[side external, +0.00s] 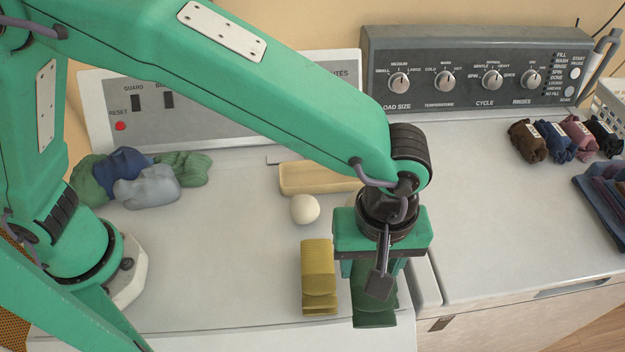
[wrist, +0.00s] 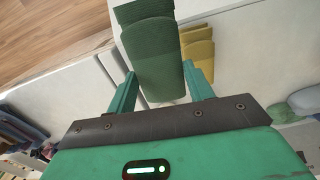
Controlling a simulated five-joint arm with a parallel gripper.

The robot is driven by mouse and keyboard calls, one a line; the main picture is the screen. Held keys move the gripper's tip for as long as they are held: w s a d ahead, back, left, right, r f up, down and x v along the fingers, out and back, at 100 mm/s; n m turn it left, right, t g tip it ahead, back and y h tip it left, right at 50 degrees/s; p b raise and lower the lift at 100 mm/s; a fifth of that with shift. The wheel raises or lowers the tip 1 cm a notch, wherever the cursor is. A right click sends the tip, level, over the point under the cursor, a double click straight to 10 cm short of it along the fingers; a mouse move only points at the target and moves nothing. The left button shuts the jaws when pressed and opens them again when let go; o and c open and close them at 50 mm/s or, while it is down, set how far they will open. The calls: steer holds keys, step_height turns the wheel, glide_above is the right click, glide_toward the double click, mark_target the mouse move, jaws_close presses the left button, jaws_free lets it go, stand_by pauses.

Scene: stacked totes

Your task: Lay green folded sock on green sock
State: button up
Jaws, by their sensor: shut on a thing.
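My gripper (side external: 375,278) points down over the white top near its front right edge. It is shut on a dark green folded sock (wrist: 155,62), which shows between the two fingers in the wrist view. Another green sock end (wrist: 138,10) shows just beyond the held one, lined up with it. In the side view, green fabric (side external: 375,319) shows below the fingers. The arm hides much of it, and I cannot tell whether the two green layers touch.
A yellow folded stack (side external: 318,275) lies close left of my gripper. A white ball (side external: 305,209) and a tan block (side external: 310,178) lie behind it. Loose socks (side external: 148,187) are piled at left. Rolled socks (side external: 527,142) sit on the right-hand machine, across a gap.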

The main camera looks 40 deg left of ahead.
steer(key=w+f, duration=0.1)
steer(key=w, duration=0.1)
steer(key=w+a+f, duration=0.1)
steer(key=w+f, duration=0.1)
steer(key=w, duration=0.1)
steer(key=w+f, duration=0.1)
steer(key=w, duration=0.1)
steer(key=shift+w+a+f, duration=0.3)
steer(key=shift+w+f, duration=0.1)
steer(key=shift+f, duration=0.1)
steer(key=shift+f, duration=1.9)
steer(key=shift+f, duration=0.1)
steer(key=o, duration=1)
steer(key=shift+c, duration=0.2)
step_height(320, 180, up, 12)
